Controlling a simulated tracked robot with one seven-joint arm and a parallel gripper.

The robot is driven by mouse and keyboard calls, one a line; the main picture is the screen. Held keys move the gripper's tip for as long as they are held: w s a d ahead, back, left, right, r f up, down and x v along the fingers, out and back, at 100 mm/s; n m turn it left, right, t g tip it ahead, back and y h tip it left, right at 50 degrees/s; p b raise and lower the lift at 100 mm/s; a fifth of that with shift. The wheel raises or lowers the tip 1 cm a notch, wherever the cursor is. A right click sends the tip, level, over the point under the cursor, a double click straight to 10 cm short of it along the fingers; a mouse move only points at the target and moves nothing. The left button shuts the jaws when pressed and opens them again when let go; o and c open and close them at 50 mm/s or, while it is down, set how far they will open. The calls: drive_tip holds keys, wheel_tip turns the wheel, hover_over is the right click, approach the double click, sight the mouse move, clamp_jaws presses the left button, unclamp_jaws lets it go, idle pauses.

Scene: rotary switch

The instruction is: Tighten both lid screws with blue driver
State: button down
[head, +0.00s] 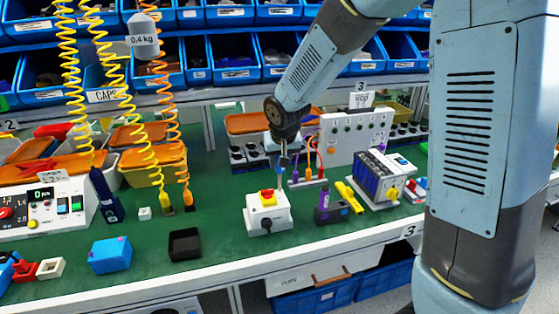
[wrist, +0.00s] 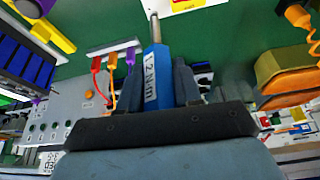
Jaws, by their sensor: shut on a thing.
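My gripper (head: 283,148) is shut on the blue driver (wrist: 155,75), whose handle carries a white label ending in "2 N·m". In the wrist view my gripper (wrist: 158,88) has a finger on each side of the handle, and the metal shaft points up in the picture. The white switch box (head: 268,217) stands on the green bench with a yellow and red top and a black knob on its front. The driver's shaft comes down at the box's back right; I cannot tell whether its tip touches. A bit of the box (wrist: 195,4) shows in the wrist view. The lid screws are too small to make out.
A black open tray (head: 184,244) and blue block (head: 111,255) are at front left. Coiled cords hang at left.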

drive_tip(key=shift+n+g+y, duration=0.3)
drive_tip(key=shift+n+y, duration=0.4)
drive_tip(key=shift+n, duration=1.1)
drive_tip(key=shift+n, duration=0.4)
